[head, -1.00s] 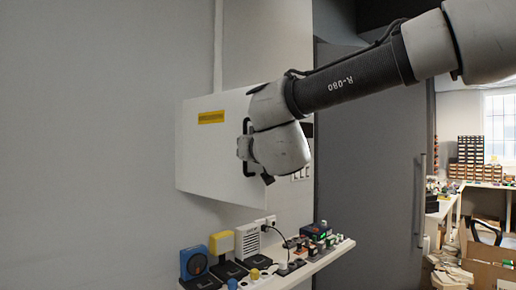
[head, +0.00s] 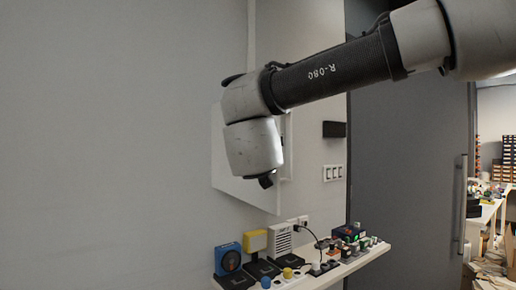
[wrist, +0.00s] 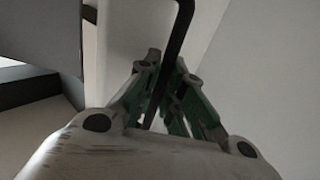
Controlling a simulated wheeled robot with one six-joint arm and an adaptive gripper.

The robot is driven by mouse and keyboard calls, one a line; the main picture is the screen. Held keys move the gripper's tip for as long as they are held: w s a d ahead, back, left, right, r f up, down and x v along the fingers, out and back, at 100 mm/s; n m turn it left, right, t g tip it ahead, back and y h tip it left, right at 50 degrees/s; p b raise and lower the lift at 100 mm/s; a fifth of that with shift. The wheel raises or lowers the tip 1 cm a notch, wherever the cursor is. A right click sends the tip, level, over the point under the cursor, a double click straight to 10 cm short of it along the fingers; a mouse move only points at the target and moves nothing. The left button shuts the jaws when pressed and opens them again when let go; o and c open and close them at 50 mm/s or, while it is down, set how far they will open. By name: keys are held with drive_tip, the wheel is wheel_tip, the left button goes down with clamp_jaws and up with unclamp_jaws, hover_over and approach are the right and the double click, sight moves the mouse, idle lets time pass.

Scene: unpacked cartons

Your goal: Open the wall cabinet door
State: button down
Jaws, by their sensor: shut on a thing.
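The white wall cabinet (head: 289,150) hangs on the grey wall in the head view, largely behind my arm. Its white door (head: 248,194) stands partly open, its free right side out from the wall. The black bar handle (wrist: 182,28) shows in the wrist view, running down between the fingers. My gripper (wrist: 163,78) is shut on the handle, with its green-grey fingers on both sides of the bar. In the head view my wrist hides the fingers, the handle and the upper part of the door.
Below the cabinet a narrow white shelf (head: 352,268) holds a blue device (head: 228,259), a yellow block (head: 254,241) and several small items. Wall switches (head: 333,173) and a dark grey door (head: 410,150) are to the right. The wall at left is bare.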

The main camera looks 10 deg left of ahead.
drive_tip(key=c, duration=1.5)
unclamp_jaws()
drive_tip(key=shift+r, duration=0.1)
drive_tip(key=s, duration=0.8)
drive_tip(key=s+d, duration=0.1)
drive_tip(key=s, duration=0.3)
drive_tip(key=shift+w, duration=0.1)
